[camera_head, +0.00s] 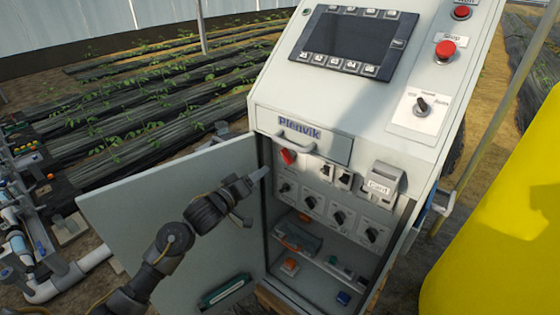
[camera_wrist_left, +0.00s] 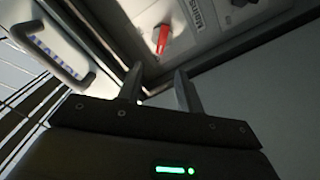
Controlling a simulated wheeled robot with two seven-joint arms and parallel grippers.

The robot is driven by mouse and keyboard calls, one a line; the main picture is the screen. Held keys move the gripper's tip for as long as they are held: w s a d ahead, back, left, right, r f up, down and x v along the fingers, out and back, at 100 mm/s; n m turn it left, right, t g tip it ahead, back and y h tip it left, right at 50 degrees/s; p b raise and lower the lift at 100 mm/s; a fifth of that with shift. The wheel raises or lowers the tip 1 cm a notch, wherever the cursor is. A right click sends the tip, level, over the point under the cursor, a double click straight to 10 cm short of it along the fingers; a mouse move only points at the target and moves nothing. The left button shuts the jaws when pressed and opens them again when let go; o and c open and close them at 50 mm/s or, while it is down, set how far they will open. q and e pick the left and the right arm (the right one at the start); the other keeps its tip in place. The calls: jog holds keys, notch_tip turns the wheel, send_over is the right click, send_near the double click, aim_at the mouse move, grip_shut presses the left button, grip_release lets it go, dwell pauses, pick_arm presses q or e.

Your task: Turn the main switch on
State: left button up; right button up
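The main switch is a red rotary handle (camera_head: 288,157) at the upper left inside the open cabinet. It looks slightly tilted in the head view. In the left wrist view the red handle (camera_wrist_left: 162,38) sits on a light plate beside a partly visible "Main" label (camera_wrist_left: 200,14). My left gripper (camera_head: 262,173) is at the cabinet opening, left of and a little below the switch. In the left wrist view its two fingers (camera_wrist_left: 158,88) are apart with nothing between them, and the switch lies beyond the tips. My right gripper is not in view.
The cabinet door (camera_head: 150,195) stands open to the left, behind my left arm. A grey handle (camera_head: 296,146) projects just above the switch. Several black knobs (camera_head: 310,203) sit below it. A yellow tank (camera_head: 500,230) stands at the right.

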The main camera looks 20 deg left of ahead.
aim_at(283, 156)
pick_arm(q)
jog(key=p+x, duration=0.1)
jog(key=x, duration=1)
jog(key=shift+a, duration=0.1)
jog(key=shift+c, duration=0.5)
grip_shut()
